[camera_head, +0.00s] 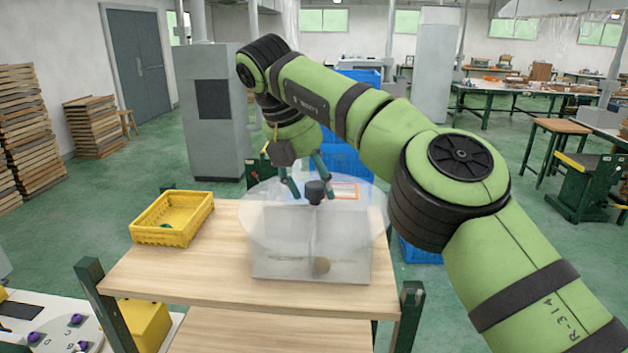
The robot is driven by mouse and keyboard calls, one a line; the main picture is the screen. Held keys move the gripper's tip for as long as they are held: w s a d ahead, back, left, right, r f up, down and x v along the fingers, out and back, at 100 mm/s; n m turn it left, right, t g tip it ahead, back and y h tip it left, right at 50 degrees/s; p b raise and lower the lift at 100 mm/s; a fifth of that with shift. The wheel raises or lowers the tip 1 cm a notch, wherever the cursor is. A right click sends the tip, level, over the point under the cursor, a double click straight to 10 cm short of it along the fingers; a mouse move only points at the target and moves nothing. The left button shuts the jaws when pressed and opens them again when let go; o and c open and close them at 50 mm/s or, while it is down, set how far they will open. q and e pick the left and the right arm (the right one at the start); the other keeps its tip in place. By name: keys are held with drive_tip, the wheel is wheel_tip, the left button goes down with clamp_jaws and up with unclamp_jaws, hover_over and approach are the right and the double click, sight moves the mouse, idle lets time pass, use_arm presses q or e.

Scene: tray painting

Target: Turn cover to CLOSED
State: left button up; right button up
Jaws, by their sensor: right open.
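A clear round cover (268,222) lies over a clear box (348,262) on the wooden table. A black knob (316,190) stands up from the middle of the cover. An orange-edged label (345,191) shows at the cover's far right side; its writing is too small to read. My right gripper (308,184) points down, open, with its fingertips close to the knob. I cannot tell whether they touch it. A small tan round object (321,266) shows low in the box. My left gripper is not in view.
A yellow crate (172,238) with a small green thing inside stands at the left of the table (185,283). Blue crates (343,163) stand behind the table. A panel with purple knobs (55,335) is at the lower left. The tabletop's front left is clear.

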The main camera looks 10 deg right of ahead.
drive_tip(key=shift+v, duration=1.45)
hover_over(250, 230)
